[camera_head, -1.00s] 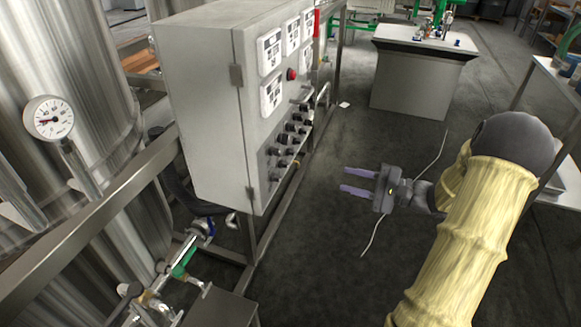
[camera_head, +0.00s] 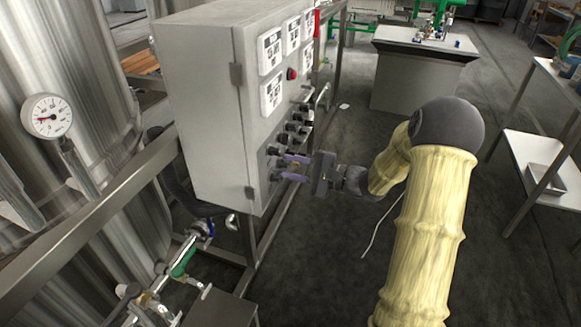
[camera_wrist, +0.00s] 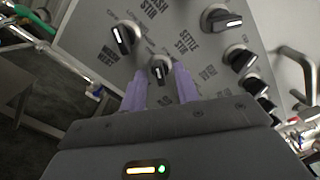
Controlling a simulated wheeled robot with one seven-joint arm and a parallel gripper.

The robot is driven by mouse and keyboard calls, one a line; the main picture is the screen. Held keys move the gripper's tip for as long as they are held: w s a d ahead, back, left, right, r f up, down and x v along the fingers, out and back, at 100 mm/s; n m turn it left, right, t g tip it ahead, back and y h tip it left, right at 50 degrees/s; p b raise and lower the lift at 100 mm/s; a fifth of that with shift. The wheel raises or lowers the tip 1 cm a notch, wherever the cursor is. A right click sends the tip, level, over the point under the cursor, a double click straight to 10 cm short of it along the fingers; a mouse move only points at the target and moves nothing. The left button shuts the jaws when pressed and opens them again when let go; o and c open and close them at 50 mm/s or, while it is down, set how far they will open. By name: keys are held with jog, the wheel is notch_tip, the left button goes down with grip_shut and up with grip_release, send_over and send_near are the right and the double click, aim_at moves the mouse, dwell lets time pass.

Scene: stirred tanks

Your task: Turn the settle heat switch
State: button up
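The grey control cabinet (camera_head: 207,110) carries rows of dark rotary switches with white pointer lines on its front. In the wrist view one such switch (camera_wrist: 160,72) sits between the two purple fingertips of my gripper (camera_wrist: 159,72), with its label partly hidden between the fingers. Nearby printing reads "SETTLE STIR" and "STIR", so I cannot tell for sure that this switch is the settle heat one. My gripper (camera_head: 284,167) is open in the head view, its fingertips at the lower switches. The fingers show gaps beside the switch, and contact cannot be told.
Neighbouring switches (camera_wrist: 125,38) and (camera_wrist: 220,19) stand close to the fingers. A metal frame rail (camera_head: 100,195) and pipes with a green valve (camera_head: 183,262) lie left.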

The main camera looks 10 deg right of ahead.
jog(key=shift+w+a, duration=0.15)
jog(key=shift+a, duration=0.1)
grip_shut()
